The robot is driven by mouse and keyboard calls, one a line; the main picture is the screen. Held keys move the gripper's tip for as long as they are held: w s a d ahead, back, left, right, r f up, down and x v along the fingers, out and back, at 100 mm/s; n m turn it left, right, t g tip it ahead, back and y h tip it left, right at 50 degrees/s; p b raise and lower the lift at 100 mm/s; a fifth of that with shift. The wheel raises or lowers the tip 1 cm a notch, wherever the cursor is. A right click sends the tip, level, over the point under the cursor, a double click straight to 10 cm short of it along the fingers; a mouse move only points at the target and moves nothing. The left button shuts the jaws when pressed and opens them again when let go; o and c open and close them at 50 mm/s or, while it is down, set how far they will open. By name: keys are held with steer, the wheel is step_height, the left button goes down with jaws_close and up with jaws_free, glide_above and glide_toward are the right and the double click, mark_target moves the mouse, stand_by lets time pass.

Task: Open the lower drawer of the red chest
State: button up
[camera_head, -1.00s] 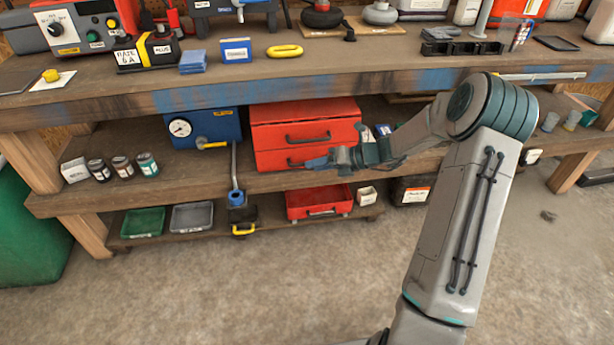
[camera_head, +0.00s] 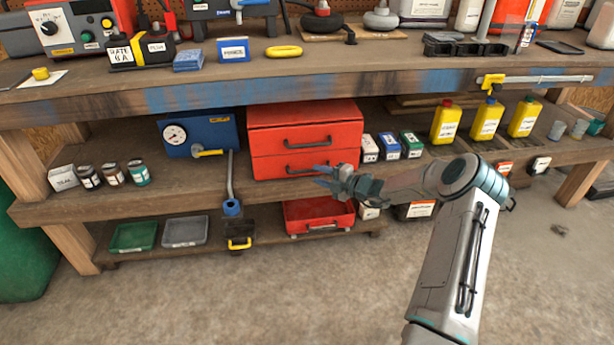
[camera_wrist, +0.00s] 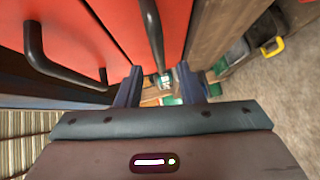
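The red chest (camera_head: 275,120) stands on the middle shelf with two drawers, both closed. The upper drawer has a dark bar handle (camera_head: 307,142). The lower drawer (camera_head: 270,166) has a like handle (camera_head: 300,171), partly hidden behind my gripper (camera_head: 319,175). My gripper is in front of the lower drawer's right half, fingers pointing toward the chest. In the wrist view my gripper (camera_wrist: 158,82) is open, its fingers apart. The lower handle (camera_wrist: 153,30) lines up with the gap between them; I cannot tell whether it is touched. The upper handle (camera_wrist: 55,65) is at the left.
A red open tray (camera_head: 318,216) sits on the bottom shelf below the chest. Small boxes (camera_head: 390,147) and yellow bottles (camera_head: 487,119) stand right of the chest. A blue case (camera_head: 200,135) is left of it. The workbench top (camera_head: 350,65) overhangs the shelf. Floor in front is clear.

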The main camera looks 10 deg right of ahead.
mark_target(310, 172)
steer(key=b+x, duration=0.1)
steer(key=x, duration=0.4)
steer(key=shift+w+a, duration=0.25)
steer(key=shift+a, duration=0.05)
jaws_close()
